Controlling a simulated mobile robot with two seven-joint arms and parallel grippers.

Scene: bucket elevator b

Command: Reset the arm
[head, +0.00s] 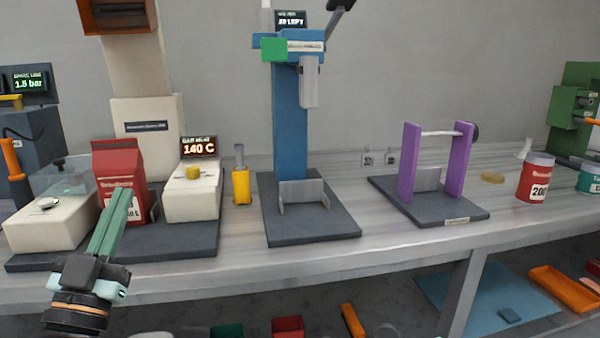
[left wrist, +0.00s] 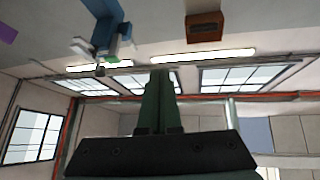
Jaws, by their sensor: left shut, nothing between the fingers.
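My left gripper (head: 118,210) shows at the lower left of the head view, with its green fingers together and pointing up. It is in front of the red carton (head: 118,165) and hides part of it. In the left wrist view the shut fingers (left wrist: 159,95) point toward the ceiling and windows, with nothing between them. The blue column machine (head: 290,120) stands on a dark base at the middle of the bench, apart from the gripper. My right gripper is in neither view.
The grey bench (head: 380,240) holds a white device with a 140 C display (head: 199,147), a yellow bottle (head: 241,185), a purple-post stand (head: 410,165) and a red can (head: 535,178). An orange tray (head: 563,290) lies on the lower shelf. The bench front between bases is clear.

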